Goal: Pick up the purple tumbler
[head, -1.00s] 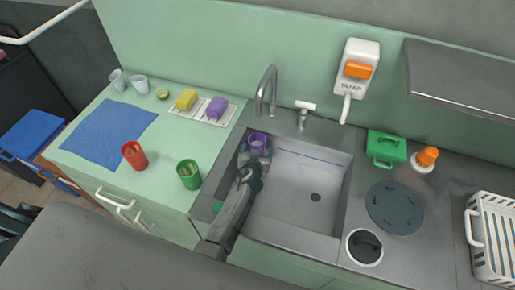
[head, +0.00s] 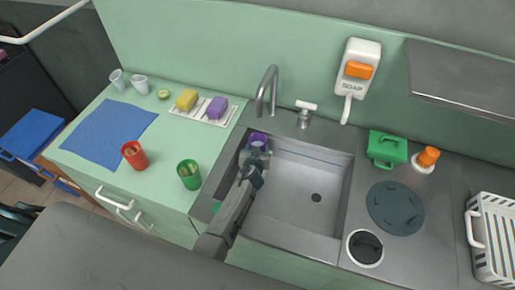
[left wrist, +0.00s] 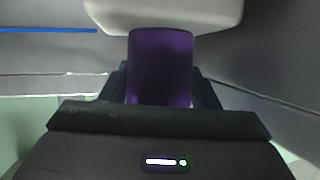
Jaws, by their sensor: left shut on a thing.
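The purple tumbler (head: 258,139) is at the back left of the sink (head: 300,190). My left gripper (head: 257,150) reaches in from the front and is shut on the tumbler. In the left wrist view the tumbler (left wrist: 160,68) stands between the two dark fingers (left wrist: 160,90), filling the space between them. I cannot tell whether the tumbler touches the sink floor. My right gripper is not in view.
The faucet (head: 268,90) rises just behind the tumbler. A green cup (head: 189,176) and a red cup (head: 134,155) stand on the counter left of the sink. The sink's right part is empty around its drain (head: 316,197).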

